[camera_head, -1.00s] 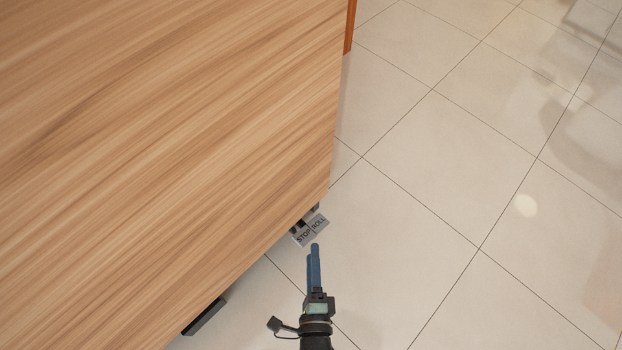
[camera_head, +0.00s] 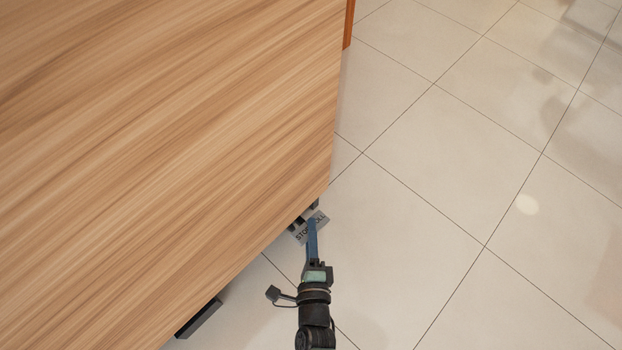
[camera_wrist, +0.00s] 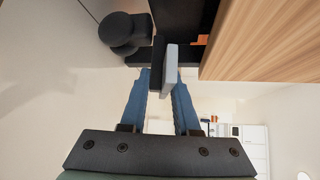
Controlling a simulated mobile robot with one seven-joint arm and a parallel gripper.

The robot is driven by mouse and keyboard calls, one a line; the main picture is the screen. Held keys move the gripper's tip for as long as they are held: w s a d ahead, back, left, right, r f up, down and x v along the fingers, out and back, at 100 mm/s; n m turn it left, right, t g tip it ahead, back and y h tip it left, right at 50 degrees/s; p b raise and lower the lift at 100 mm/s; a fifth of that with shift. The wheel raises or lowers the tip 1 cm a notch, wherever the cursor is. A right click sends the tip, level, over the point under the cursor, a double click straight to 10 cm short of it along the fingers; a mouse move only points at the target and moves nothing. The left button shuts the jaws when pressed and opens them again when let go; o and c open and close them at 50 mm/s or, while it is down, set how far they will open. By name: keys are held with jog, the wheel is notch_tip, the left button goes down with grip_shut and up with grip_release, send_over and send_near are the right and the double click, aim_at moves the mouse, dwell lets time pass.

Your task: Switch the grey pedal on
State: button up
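The grey pedal (camera_head: 320,217) carries dark STOP and ROLL lettering and sticks out from under the wooden top's edge, close to the floor. My gripper (camera_head: 311,222) reaches it from below in the head view, and its blue fingers cover part of the lettering. In the wrist view the pedal shows as a thin grey plate (camera_wrist: 170,65) at the fingertips. My two blue fingers (camera_wrist: 160,82) stand apart, with a gap between them. The plate overlaps the gap near the right fingertip; I cannot tell whether they touch.
A large wooden top (camera_head: 170,130) fills the left of the head view and hides what lies beneath. A black wheel (camera_wrist: 122,32) shows beside the pedal in the wrist view. A dark foot part (camera_head: 200,318) pokes out lower left. The tiled floor (camera_head: 450,170) on the right is clear.

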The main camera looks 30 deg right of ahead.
grip_shut()
jog(key=shift+f, duration=0.1)
jog(key=shift+s+d+f+n+t+h, duration=0.1)
jog(key=shift+d+n+t+h, duration=0.05)
jog(key=shift+n+t+h, duration=0.8)
jog(key=shift+s+d+n+t, duration=0.1)
jog(key=shift+d+n+t, duration=0.25)
jog(key=shift+n, duration=0.2)
jog(key=shift+f, duration=0.1)
jog(key=shift+a, duration=0.1)
jog(key=shift+a+n+t, duration=0.35)
jog(key=shift+n+t, duration=0.05)
